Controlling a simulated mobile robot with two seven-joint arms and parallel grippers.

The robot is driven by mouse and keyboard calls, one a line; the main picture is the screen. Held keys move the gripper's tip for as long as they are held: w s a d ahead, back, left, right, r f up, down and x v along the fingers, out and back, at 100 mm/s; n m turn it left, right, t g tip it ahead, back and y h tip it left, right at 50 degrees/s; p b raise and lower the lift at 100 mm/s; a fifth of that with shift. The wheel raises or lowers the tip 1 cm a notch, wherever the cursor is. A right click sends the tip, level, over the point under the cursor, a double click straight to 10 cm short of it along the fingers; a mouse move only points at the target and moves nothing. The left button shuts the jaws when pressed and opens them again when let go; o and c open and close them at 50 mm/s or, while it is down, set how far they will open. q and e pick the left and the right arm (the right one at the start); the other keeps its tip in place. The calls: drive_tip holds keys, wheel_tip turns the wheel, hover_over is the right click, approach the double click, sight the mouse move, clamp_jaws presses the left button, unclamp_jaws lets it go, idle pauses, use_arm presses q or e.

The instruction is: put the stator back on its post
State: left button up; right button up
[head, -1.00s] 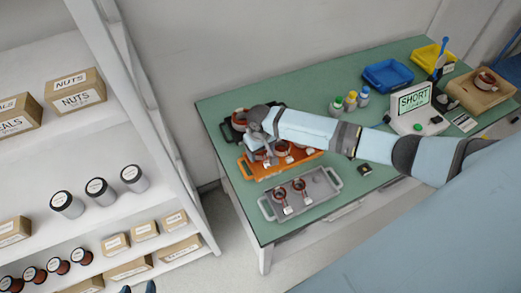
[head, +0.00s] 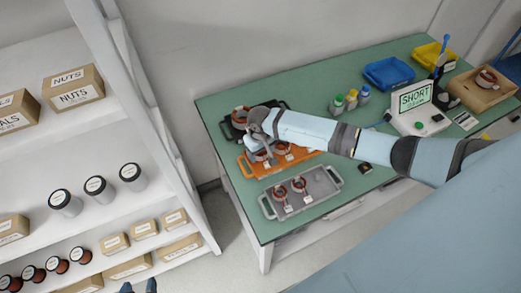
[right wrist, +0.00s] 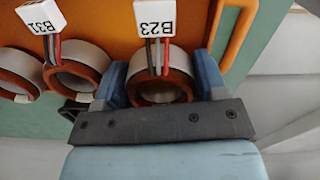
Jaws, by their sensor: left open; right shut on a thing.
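My right gripper (right wrist: 160,90) is shut on a stator labelled B23 (right wrist: 160,62), a copper-and-white ring with a white tag and coloured leads. It is at the left end of the orange tray (head: 247,168), and my right gripper also shows in the head view (head: 264,149). Whether the ring sits on a post or is held just above the tray cannot be told. A stator labelled B31 (right wrist: 76,70) lies beside it in the wrist view, with another ring further left. My left gripper (head: 138,288) shows only as fingertips at the bottom edge, open and empty.
A grey tray (head: 268,208) with two stators is in front, a dark tray (head: 226,131) behind. The tester reading SHORT (head: 415,97), bottles (head: 350,98), blue bin (head: 388,74) and a wooden box (head: 483,91) stand to the right. Shelving (head: 170,130) rises at left.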

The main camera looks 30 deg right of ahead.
drive_tip(key=shift+f, duration=0.3)
drive_tip(key=shift+f, duration=0.25)
idle(0.4)
drive_tip(key=o, duration=1.1)
drive_tip(key=shift+c, duration=0.2)
drive_tip(key=shift+r+p, duration=0.1)
drive_tip(key=shift+p, duration=0.25)
drive_tip(key=shift+r+p, duration=1.3)
drive_tip(key=shift+p, duration=0.1)
drive_tip(key=shift+r+p, duration=0.65)
drive_tip(key=shift+r, duration=0.45)
